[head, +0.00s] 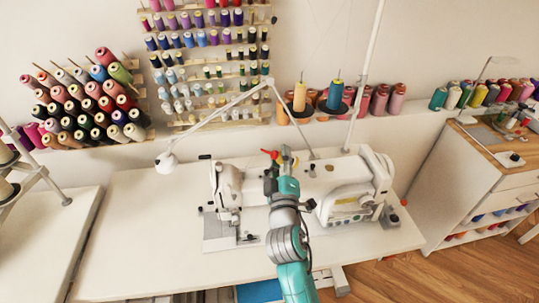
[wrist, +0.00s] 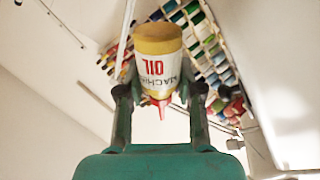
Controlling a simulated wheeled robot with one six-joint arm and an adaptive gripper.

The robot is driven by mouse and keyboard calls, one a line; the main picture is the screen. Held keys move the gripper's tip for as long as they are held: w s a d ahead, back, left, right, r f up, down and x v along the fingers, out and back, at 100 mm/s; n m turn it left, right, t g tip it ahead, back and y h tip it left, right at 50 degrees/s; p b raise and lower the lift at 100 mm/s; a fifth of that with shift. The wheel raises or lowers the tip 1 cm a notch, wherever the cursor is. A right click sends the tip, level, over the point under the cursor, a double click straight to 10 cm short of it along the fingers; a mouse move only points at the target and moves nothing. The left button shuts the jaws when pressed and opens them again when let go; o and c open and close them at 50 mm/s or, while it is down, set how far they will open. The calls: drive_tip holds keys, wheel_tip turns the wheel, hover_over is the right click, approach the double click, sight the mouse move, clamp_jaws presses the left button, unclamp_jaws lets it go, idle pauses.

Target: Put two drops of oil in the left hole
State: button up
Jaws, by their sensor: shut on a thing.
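My gripper (wrist: 158,78) is shut on the oil bottle (wrist: 157,48), a white bottle with a yellow base and red nozzle. In the wrist view its lettering is upside down and the nozzle points toward the bottom of the picture. In the head view my gripper (head: 284,157) is over the white sewing machine (head: 340,180), in front of its arm. A red tip (head: 268,153), likely the nozzle, shows at its left; the rest of the bottle is mostly hidden. Small dark spots show on the machine's top, but I cannot tell which is the left hole.
The machine stands on a white table (head: 140,230). A lamp arm (head: 215,115) stretches over its left side. Thread stands (head: 300,115) are behind it, and thread racks (head: 85,105) hang on the wall. The left part of the table is clear.

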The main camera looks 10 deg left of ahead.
drive_tip(key=n, duration=0.3)
drive_tip(key=shift+f+y, duration=0.3)
drive_tip(key=shift+d+f+n+y, duration=0.2)
drive_tip(key=shift+n+y, duration=0.1)
drive_tip(key=shift+n, duration=0.55)
drive_tip(key=shift+d+f+n+y, duration=0.15)
drive_tip(key=shift+n+y, duration=0.15)
drive_tip(key=shift+n, duration=0.5)
drive_tip(key=shift+d+f+n+y, duration=0.1)
drive_tip(key=shift+f+n+y, duration=0.15)
drive_tip(key=shift+n, duration=0.6)
drive_tip(key=shift+r+n, duration=0.1)
drive_tip(key=shift+n, duration=0.2)
drive_tip(key=shift+a+r+n+g+y, duration=0.1)
drive_tip(key=shift+n+y, duration=0.15)
drive_tip(key=shift+n, duration=0.4)
drive_tip(key=shift+d+r+n+g+y, duration=0.1)
drive_tip(key=shift+n+y, duration=0.15)
drive_tip(key=shift+n, duration=0.35)
drive_tip(key=shift+a+r+n+g+y, duration=0.1)
drive_tip(key=shift+n+y, duration=0.15)
drive_tip(key=shift+n, duration=0.4)
drive_tip(key=shift+f+m+h, duration=0.2)
drive_tip(key=shift+m+h, duration=0.2)
drive_tip(key=shift+m, duration=0.75)
drive_tip(key=shift+f+m+h, duration=0.15)
drive_tip(key=shift+m+h, duration=0.25)
drive_tip(key=shift+m, duration=0.75)
drive_tip(key=shift+m, duration=0.3)
